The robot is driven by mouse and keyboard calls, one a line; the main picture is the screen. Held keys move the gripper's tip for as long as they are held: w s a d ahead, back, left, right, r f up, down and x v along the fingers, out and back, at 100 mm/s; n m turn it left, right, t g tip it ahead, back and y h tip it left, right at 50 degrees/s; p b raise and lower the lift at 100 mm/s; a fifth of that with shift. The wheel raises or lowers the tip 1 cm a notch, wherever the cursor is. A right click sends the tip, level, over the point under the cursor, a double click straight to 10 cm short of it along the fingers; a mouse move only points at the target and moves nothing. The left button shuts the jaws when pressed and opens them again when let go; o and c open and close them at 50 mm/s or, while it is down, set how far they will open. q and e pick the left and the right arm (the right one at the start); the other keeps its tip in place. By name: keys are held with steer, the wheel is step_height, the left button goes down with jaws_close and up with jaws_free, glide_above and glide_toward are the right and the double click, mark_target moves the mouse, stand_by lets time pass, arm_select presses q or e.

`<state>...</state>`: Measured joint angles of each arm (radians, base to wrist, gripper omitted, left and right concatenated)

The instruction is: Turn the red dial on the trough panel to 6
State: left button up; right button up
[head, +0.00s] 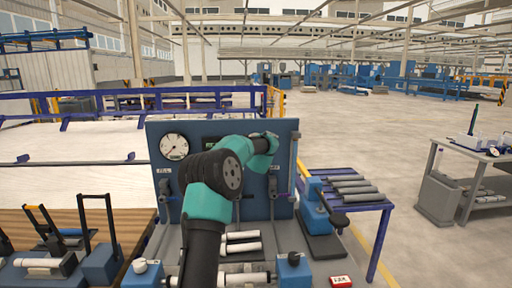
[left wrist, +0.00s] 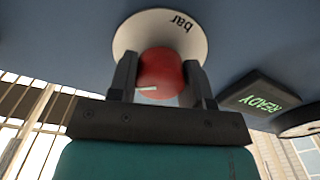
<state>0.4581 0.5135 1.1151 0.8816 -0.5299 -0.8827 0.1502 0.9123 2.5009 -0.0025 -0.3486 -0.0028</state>
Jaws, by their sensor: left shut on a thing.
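The red dial (left wrist: 165,72) sits on a round white plate (left wrist: 185,42) marked "bar", shown upside down in the left wrist view. A white pointer mark on the dial points left in that view. My left gripper (left wrist: 160,62) has one finger on each side of the dial and is shut on it. No scale numbers can be read. In the head view my left arm reaches up to the blue trough panel (head: 285,136), and its wrist hides the dial. My right gripper is out of view.
A white gauge (head: 174,146) is at the panel's upper left. A lit READY display (left wrist: 262,100) is beside the dial. Grey levers (head: 273,190) hang on the panel. White pipes (head: 243,247) lie below it. A blue table (head: 375,205) with grey pipes stands right.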

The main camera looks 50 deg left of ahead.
arm_select(q)
steer(key=shift+n, duration=0.4)
steer(key=n, duration=0.6)
steer(key=shift+n, duration=0.4)
steer(key=n, duration=0.4)
steer(key=shift+n, duration=2.2)
steer(key=o, duration=0.9)
